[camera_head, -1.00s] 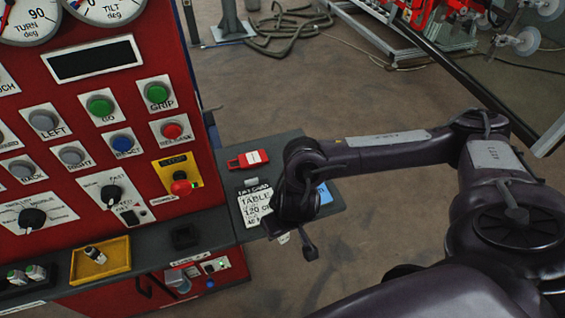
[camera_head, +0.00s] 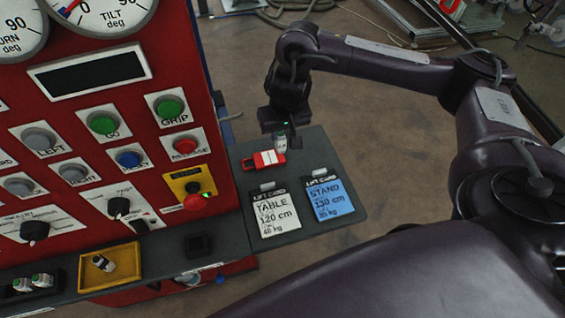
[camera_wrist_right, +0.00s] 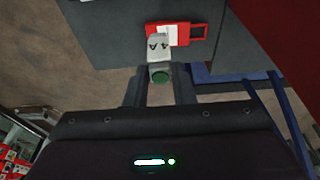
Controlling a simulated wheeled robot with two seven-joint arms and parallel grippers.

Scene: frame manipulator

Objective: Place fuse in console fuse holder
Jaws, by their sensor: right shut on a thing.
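My right gripper (camera_head: 281,130) points down over the far end of the grey side shelf. It is shut on a small pale cylinder with dark lettering and a green end, which looks like the fuse (camera_head: 280,143). In the right wrist view, the fuse (camera_wrist_right: 159,49) sits between the fingertips (camera_wrist_right: 160,88), its green end toward the gripper. It overlaps a red-and-white object there; I cannot tell if they touch. A black square socket (camera_head: 198,245) is on the console ledge; I cannot tell whether it is the fuse holder. My left gripper is out of view.
The red-and-white object (camera_head: 263,161) lies on the shelf (camera_head: 298,235) beyond the white TABLE card (camera_head: 276,213) and blue STAND card (camera_head: 328,196). A yellow tray (camera_head: 122,281) holds a small cylinder (camera_head: 103,263). Two green-topped cylinders (camera_head: 32,283) stand left. The red console (camera_head: 75,128) rises alongside.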

